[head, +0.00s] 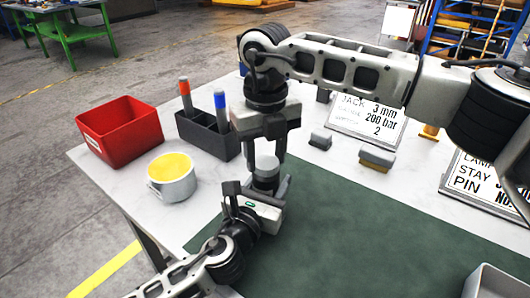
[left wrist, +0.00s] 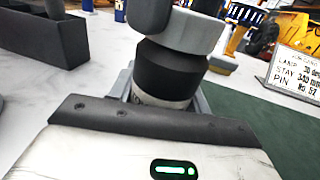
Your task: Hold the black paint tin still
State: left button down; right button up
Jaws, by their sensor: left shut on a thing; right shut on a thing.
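The black paint tin (head: 265,172) stands upright near the far left edge of the green mat, small and partly hidden between my two grippers. In the left wrist view the tin (left wrist: 168,72) shows a black upper part above a paler band. My left gripper (head: 257,192) is shut on it from the near side, low down. My right gripper (head: 266,160) reaches down from above, its fingers on either side of the tin's upper part, and is shut on it. The exact contact of the right fingers is hard to see.
A grey pot with yellow contents (head: 172,178), a red bin (head: 120,130) and a dark holder (head: 208,136) with red and blue-topped items stand left. A pale tray (head: 492,284) is front right. The green mat (head: 370,235) is mostly clear.

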pick_arm(q)
jog(key=shift+a+f, duration=0.1)
pick_arm(e)
jog(key=m, duration=0.5)
jog(key=shift+d, duration=0.1)
jog(key=m, duration=0.7)
jog(key=o, duration=1)
jog(key=shift+d, duration=0.1)
jog(key=shift+r, duration=0.1)
notch_tip(320, 180, up, 12)
jog(key=shift+f, duration=0.1)
pick_arm(q)
jog(key=c, duration=0.6)
grip_release()
